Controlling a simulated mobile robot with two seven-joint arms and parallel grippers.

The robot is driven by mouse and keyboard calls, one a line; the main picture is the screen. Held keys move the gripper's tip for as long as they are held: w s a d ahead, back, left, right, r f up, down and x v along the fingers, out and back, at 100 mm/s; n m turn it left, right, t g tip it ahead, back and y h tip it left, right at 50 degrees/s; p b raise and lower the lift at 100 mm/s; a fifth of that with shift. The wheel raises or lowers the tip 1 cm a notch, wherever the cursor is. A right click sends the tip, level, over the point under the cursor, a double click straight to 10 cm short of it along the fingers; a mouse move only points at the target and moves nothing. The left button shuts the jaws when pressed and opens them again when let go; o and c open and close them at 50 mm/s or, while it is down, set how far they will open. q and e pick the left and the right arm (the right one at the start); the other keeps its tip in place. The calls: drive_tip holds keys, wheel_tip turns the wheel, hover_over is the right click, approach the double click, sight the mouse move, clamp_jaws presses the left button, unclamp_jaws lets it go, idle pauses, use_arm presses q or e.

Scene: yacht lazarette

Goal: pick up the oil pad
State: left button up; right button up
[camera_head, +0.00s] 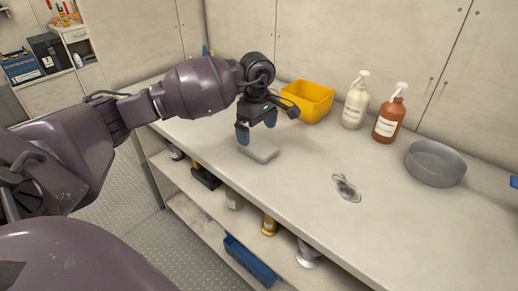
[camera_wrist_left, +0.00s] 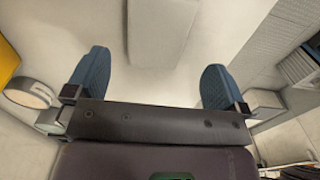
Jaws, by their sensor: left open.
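In the left wrist view the pad (camera_wrist_left: 160,32) shows at the top, beyond and between the spread blue fingers of the left gripper (camera_wrist_left: 154,78). The gripper hides part of the pad's far side in the head view. I cannot tell whether a finger touches it. My right gripper is not in view.
On the worktop (camera_head: 300,195) stand a yellow bin (camera_head: 308,101), a white pump bottle (camera_head: 355,104), an orange-brown pump bottle (camera_head: 389,117) and a round grey pan (camera_head: 435,164). A small metal item (camera_head: 346,188) lies mid-top. Shelves below hold a blue tray (camera_head: 250,261). The front right is clear.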

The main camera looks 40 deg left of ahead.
sight(258, 146)
use_arm(q)
drive_tip(key=f, duration=0.4)
drive_tip(key=shift+w+f, duration=0.2)
drive_tip(key=shift+f, duration=0.2)
drive_tip(key=shift+f+b, duration=0.3)
drive_tip(key=c, duration=0.9)
drive_tip(key=shift+r, duration=0.3)
drive_tip(key=shift+r+p, duration=1)
drive_tip(key=shift+r, duration=8.75)
